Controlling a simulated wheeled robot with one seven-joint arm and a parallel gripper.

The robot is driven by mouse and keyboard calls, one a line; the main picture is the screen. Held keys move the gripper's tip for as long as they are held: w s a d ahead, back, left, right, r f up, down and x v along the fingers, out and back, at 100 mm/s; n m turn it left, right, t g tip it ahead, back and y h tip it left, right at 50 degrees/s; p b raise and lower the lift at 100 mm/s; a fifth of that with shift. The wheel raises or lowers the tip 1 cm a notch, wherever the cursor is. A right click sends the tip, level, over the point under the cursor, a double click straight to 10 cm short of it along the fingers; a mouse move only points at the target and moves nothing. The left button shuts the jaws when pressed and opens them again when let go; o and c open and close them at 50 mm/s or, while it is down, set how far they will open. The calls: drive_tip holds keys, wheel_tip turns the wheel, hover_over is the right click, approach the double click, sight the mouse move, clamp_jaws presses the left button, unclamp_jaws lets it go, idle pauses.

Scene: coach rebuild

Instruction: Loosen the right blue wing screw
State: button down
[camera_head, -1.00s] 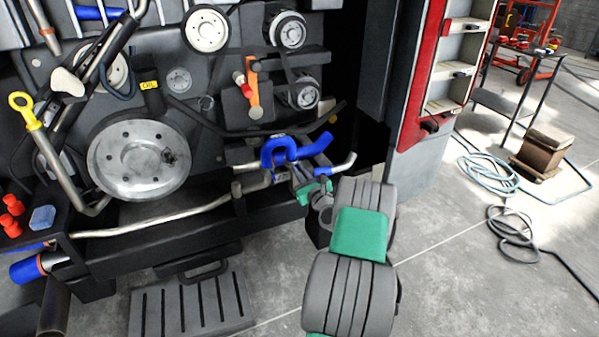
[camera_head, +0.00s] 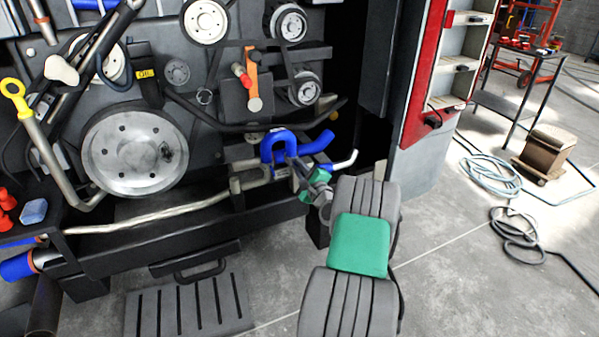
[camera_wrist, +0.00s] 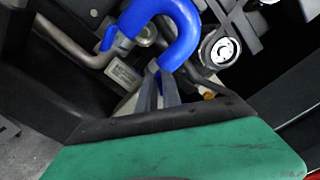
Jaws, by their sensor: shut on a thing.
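A blue U-shaped hose (camera_head: 279,138) arches between metal pipes at the lower right of the engine; it also fills the top of the wrist view (camera_wrist: 176,22). In the wrist view a small blue wing screw (camera_wrist: 109,39) sits by the hose's left end. The right blue wing screw (camera_wrist: 153,67) is mostly hidden at the hose's right end, just at my fingertips. My gripper (camera_head: 295,163) reaches in from the lower right and is shut on this right screw. In the wrist view the dark fingers (camera_wrist: 164,86) are close together, right under the hose.
Pulleys and a large grey disc (camera_head: 134,150) are on the engine to the left. A dark frame beam (camera_head: 160,240) runs below the hose.

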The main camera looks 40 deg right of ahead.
drive_tip(key=n+b, duration=0.6)
drive_tip(key=n, duration=0.2)
drive_tip(key=n+b, duration=0.7)
drive_tip(key=n, duration=0.1)
drive_tip(key=n+b, duration=0.7)
drive_tip(key=n, duration=0.1)
drive_tip(key=shift+d+f, duration=0.1)
drive_tip(key=shift+f, duration=0.25)
drive_tip(key=c, duration=1.6)
unclamp_jaws()
drive_tip(key=shift+o, duration=0.2)
drive_tip(key=shift+s+r, duration=0.1)
